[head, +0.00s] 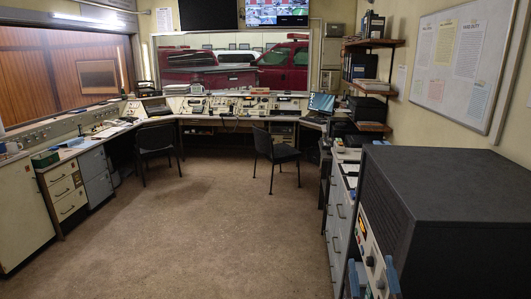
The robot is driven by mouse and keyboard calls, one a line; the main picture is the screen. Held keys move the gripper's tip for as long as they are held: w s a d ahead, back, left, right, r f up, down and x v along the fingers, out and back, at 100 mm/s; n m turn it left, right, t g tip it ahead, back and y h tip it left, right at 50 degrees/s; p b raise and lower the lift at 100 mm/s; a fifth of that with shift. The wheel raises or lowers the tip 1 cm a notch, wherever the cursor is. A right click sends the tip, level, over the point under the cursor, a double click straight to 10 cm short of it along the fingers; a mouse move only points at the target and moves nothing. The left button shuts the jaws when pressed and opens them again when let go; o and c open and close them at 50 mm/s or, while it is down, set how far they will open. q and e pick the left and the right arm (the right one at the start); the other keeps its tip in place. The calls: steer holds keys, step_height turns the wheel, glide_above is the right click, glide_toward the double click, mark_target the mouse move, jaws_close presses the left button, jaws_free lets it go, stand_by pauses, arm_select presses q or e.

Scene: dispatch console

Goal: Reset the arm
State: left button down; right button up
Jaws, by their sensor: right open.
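My right gripper (374,278) shows at the bottom right edge, with its two blue-grey fingers apart. It is open, with nothing seen held, in front of the lower front panel of a large dark cabinet unit (452,185). The panel carries an orange-lit display (363,232) and small knobs. The rest of my right arm is out of the frame. My left gripper is not in view.
Two black chairs (156,143) and (277,150) stand before the long console desk (225,108). Drawer cabinets (64,190) line the left side. Shelves with binders (361,68) hang at right. The brown floor (200,235) is clear in the middle.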

steer(key=s+f+m+g+h, duration=0.1)
steer(key=s+f+m+g, duration=0.2)
steer(key=s+f, duration=2)
steer(key=g, duration=0.5)
steer(key=shift+s, duration=0.2)
